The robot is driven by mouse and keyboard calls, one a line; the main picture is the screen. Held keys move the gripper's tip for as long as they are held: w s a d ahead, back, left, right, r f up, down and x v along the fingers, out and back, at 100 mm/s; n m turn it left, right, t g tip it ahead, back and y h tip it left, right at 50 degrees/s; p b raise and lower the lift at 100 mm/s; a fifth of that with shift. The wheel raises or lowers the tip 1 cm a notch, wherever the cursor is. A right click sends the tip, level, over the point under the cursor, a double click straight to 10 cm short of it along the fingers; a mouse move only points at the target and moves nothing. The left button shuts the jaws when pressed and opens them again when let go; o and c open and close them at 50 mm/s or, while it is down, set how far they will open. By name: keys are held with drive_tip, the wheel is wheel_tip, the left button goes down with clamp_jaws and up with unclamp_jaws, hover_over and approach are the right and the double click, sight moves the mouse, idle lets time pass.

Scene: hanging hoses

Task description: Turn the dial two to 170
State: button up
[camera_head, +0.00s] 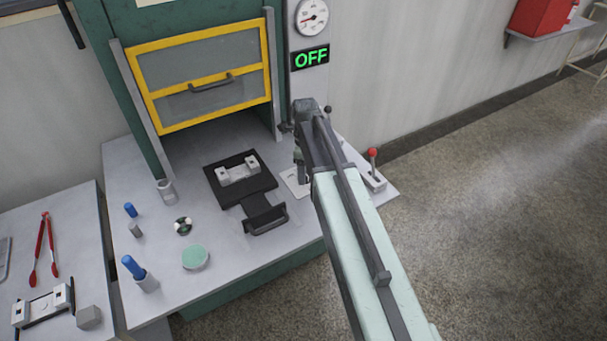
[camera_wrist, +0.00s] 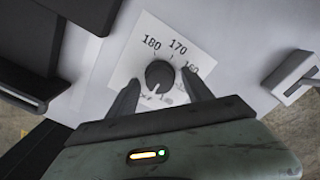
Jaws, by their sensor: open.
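The dial is a dark round knob (camera_wrist: 159,75) on a white plate (camera_wrist: 120,65) marked 180, 170 and 160, with smaller marks lower down partly hidden by my fingers. A pale line on the knob points down toward the lower marks, away from 170. My gripper (camera_wrist: 160,80) is open, with one finger on each side of the knob; I cannot tell whether they touch it. In the head view my gripper (camera_head: 301,173) is over the white plate (camera_head: 293,186) and hides the knob. The green display (camera_head: 310,58) reads OFF.
A red-knobbed lever (camera_head: 372,165) stands right of the plate. A black tray with a handle (camera_head: 262,212) lies to the left, before the yellow-framed hood door (camera_head: 205,70). Blue-topped bottles (camera_head: 140,275) and a green disc (camera_head: 195,257) stand farther left. A round gauge (camera_head: 312,17) is above the display.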

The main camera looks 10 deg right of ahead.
clamp_jaws()
